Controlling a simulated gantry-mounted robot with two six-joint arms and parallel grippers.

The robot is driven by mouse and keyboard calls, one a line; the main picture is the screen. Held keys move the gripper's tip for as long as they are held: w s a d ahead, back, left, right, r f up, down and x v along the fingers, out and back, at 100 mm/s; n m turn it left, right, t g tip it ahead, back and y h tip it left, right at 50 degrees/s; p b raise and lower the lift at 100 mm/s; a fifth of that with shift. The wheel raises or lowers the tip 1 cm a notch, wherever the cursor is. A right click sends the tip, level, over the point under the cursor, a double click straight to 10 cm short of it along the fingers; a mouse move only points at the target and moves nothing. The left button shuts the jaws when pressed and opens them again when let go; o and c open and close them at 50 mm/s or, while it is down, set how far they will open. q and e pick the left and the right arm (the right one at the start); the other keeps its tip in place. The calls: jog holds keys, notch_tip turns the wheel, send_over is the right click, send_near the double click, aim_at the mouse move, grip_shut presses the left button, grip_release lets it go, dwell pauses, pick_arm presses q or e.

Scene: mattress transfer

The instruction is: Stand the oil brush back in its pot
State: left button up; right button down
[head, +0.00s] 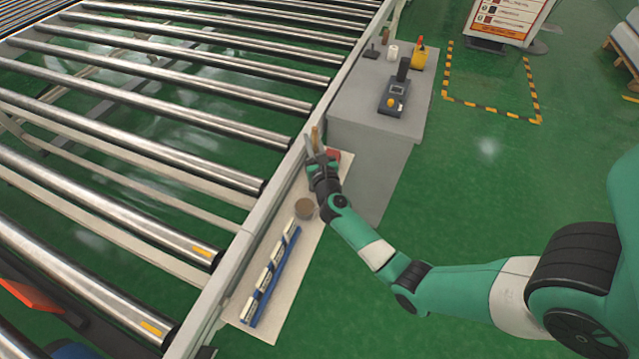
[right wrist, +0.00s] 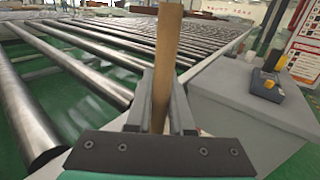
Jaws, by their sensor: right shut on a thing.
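My right gripper (head: 316,152) is shut on the oil brush. The brush's wooden handle (head: 315,133) sticks up past the fingers, and in the right wrist view the handle (right wrist: 167,50) stands nearly upright between the two fingers (right wrist: 164,105). The brush's bristle end is hidden. A round brown pot (head: 304,208) stands on the pale narrow shelf (head: 293,262) beside the conveyor, nearer the front than my gripper and apart from it. My left gripper is not in view.
A roller conveyor (head: 150,125) fills the left. A blue rack with white pieces (head: 272,275) lies in front of the pot. A red item (head: 332,155) is beside my right gripper. A grey cabinet (head: 372,135) behind carries a control device (head: 395,95) and small items.

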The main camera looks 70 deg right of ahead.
jog(key=shift+d+f+b, duration=0.2)
jog(key=shift+f+b, duration=4.05)
jog(key=shift+f, duration=1)
jog(key=c, duration=0.8)
grip_release()
jog(key=shift+r, duration=0.1)
jog(key=p+v, duration=0.3)
jog(key=v, duration=0.9)
jog(key=shift+r+p, duration=0.15)
jog(key=shift+p, duration=0.15)
